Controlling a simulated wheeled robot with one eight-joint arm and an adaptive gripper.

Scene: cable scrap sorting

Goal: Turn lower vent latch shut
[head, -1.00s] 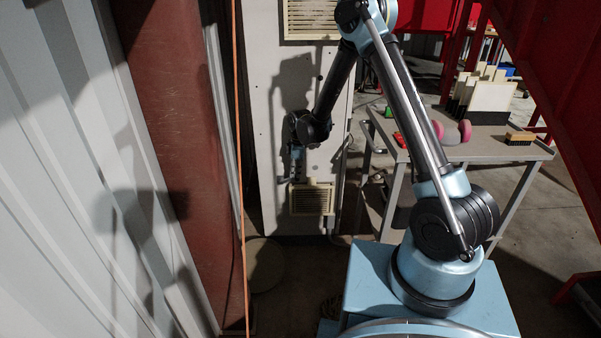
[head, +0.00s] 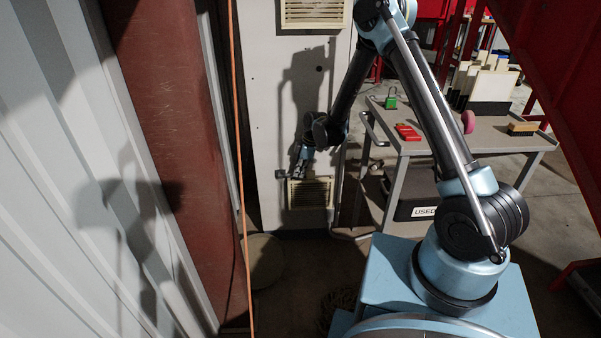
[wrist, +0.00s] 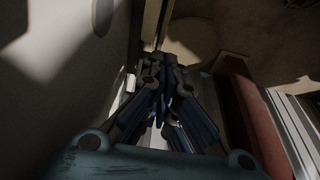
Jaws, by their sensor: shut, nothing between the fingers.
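The lower vent (head: 318,194) is a cream louvred panel low on the pale cabinet. A small grey piece that looks like its latch (head: 281,174) shows at the vent's upper left; I cannot tell its angle. My gripper (head: 299,174) points down at the vent's upper left corner, just right of that piece, and I cannot tell whether they touch. In the wrist view my gripper (wrist: 162,62) has its dark fingers together, with nothing seen between them. The latch cannot be clearly made out there.
An orange cable (head: 241,170) hangs left of the cabinet, beside a rust-red column (head: 160,150). A grey cart (head: 480,140) with a red item, a brush and a pink roll stands right of the cabinet. An upper vent (head: 312,12) is above.

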